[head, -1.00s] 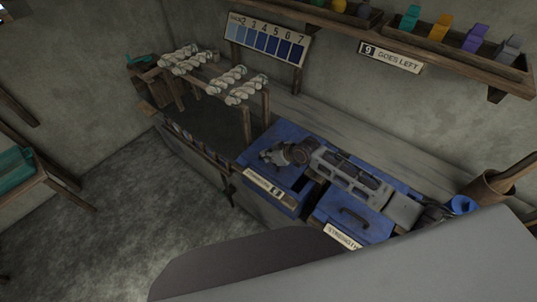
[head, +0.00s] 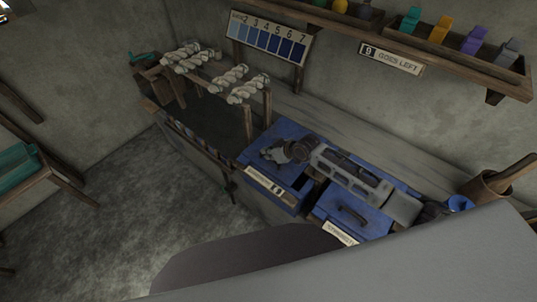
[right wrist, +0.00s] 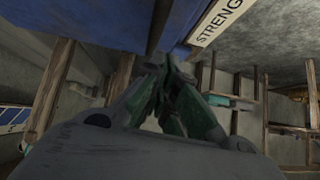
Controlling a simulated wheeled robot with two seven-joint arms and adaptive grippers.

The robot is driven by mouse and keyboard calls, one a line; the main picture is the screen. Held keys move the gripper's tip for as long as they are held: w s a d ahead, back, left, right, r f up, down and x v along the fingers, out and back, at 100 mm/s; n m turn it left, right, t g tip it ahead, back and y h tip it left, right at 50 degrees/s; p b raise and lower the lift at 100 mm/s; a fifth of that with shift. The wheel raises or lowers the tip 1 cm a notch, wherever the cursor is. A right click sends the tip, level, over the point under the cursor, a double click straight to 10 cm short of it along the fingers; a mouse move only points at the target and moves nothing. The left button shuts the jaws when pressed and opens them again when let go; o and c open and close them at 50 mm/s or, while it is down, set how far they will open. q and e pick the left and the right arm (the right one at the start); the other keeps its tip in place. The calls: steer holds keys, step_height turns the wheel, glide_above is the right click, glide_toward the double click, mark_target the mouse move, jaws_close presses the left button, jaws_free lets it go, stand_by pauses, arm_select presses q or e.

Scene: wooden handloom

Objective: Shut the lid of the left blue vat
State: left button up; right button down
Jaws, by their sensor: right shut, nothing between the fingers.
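The left blue vat (head: 284,131) stands in the bench, with a pale label (head: 265,184) on its front. A dark gap shows at the right of its top; I cannot tell exactly how its lid stands. The right blue vat (head: 335,200) has a dark handle on its flat top and a label on its front. My right gripper (head: 268,154) is shut and empty, over the left vat's top and hiding part of it. In the right wrist view its fingertips (right wrist: 168,62) are together below a blue surface (right wrist: 85,18). My left gripper is not in view.
Twisted white yarn hanks (head: 229,82) lie on a wooden rack left of the vats. A numbered blue shade card (head: 268,39) stands behind. A shelf with colored pieces (head: 440,45) is above right. A brown pot (head: 487,187) stands at the right.

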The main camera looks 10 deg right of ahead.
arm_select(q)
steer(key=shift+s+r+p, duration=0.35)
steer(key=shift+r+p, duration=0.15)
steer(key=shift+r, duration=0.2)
arm_select(e)
steer(key=a+r+v, duration=0.1)
steer(key=a+v, duration=0.1)
steer(key=v, duration=0.9)
steer(key=shift+s+r, duration=0.3)
steer(key=shift+r, duration=0.05)
steer(key=shift+a, duration=0.1)
